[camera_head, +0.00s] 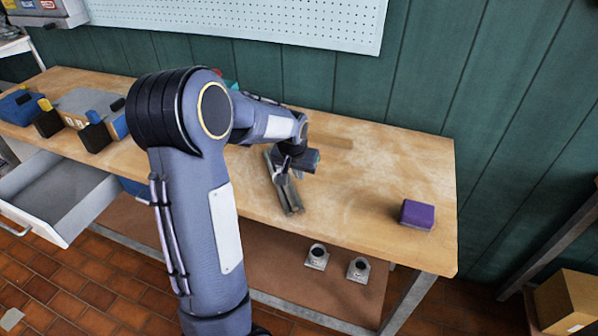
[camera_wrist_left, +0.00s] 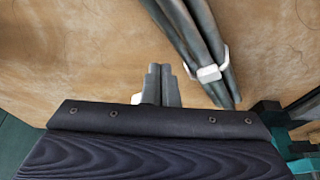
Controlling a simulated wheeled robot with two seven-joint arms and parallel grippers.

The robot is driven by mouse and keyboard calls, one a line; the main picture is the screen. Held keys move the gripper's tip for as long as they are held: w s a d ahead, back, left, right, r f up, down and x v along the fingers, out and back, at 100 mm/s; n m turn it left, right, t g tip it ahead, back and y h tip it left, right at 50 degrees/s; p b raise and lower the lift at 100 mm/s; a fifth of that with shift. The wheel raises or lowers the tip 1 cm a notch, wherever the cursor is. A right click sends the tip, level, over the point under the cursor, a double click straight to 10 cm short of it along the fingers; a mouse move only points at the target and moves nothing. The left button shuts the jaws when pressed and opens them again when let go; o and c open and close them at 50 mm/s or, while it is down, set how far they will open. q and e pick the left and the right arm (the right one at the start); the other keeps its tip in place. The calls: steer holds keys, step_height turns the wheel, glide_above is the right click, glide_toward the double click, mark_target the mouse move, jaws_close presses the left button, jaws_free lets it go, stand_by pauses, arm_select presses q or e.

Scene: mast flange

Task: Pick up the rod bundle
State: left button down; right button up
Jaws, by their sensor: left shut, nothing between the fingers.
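The rod bundle (camera_head: 290,197) is a set of dark grey rods lying on the wooden workbench. In the left wrist view the bundle (camera_wrist_left: 187,35) runs diagonally, with a white band around it near its lower end. My left gripper (camera_head: 285,172) is above the bench at the bundle and hides part of it in the head view. In the left wrist view its fingers (camera_wrist_left: 161,72) are together and empty, with the bundle to their right. Whether the fingers touch the rods I cannot tell. My right gripper is in neither view.
The workbench (camera_head: 385,180) has a purple block (camera_head: 417,214) at its right end and free surface between. Blue and black items (camera_head: 95,130) stand at the left. An open drawer (camera_head: 55,190) juts out front left. Two small metal mounts (camera_head: 317,257) sit on the lower shelf.

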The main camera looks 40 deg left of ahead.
arm_select(q)
steer(key=shift+r, duration=0.1)
stand_by(0.7)
steer(key=v, duration=0.7)
steer(key=shift+s+r, duration=0.15)
steer(key=shift+r, duration=0.15)
